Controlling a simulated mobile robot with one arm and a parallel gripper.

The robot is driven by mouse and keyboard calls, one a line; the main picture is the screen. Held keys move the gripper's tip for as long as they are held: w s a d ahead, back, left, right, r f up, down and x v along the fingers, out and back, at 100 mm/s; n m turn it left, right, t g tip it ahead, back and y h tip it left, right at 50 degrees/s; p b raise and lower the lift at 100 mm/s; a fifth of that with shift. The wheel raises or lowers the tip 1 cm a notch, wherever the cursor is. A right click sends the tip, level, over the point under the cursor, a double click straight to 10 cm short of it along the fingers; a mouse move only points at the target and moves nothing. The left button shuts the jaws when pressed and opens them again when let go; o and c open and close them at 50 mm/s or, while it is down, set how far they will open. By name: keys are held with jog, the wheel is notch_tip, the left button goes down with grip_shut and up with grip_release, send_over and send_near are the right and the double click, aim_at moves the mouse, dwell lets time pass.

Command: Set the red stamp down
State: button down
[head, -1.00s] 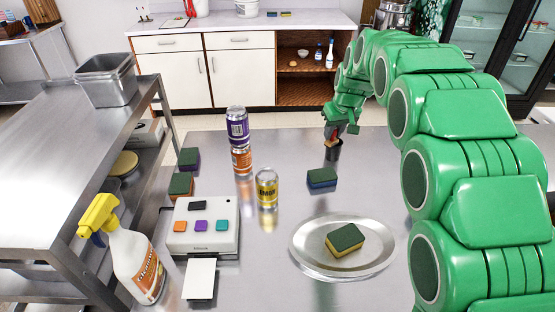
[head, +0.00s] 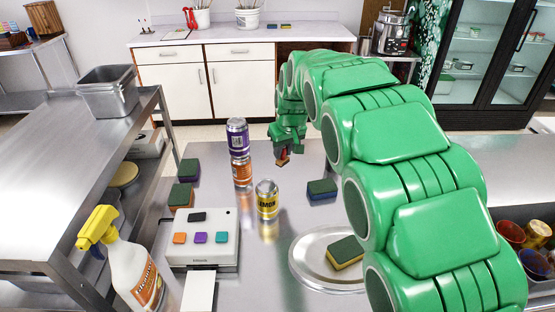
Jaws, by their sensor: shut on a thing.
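My gripper (head: 284,150) is at the far part of the steel table (head: 262,262), right of the stacked cans. It is shut on a small red and wood-coloured piece, the red stamp (head: 283,159), which shows just below the fingers. The stamp is small and partly hidden by the fingers. I cannot tell whether its underside touches the table top.
A purple can (head: 237,136) stands on an orange can (head: 242,173). A lemon can (head: 267,200) and a blue-green sponge (head: 322,190) stand nearer. A round tray (head: 308,265) holds a yellow-green sponge (head: 345,252). A white device (head: 203,252) and spray bottle (head: 133,265) are left.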

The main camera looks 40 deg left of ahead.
jog(key=shift+w+a+f, duration=1.05)
jog(key=shift+a+f, duration=0.25)
jog(key=shift+f, duration=0.05)
jog(key=shift+w+a+f, duration=1.05)
jog(key=shift+a+f, duration=0.3)
jog(key=shift+f, duration=0.05)
jog(key=shift+w+a+f, duration=1.05)
jog(key=shift+a+f, duration=0.25)
jog(key=shift+f, duration=1.7)
jog(key=shift+f, duration=0.1)
jog(key=c, duration=0.9)
grip_release()
jog(key=shift+r, duration=0.2)
jog(key=v, duration=1.2)
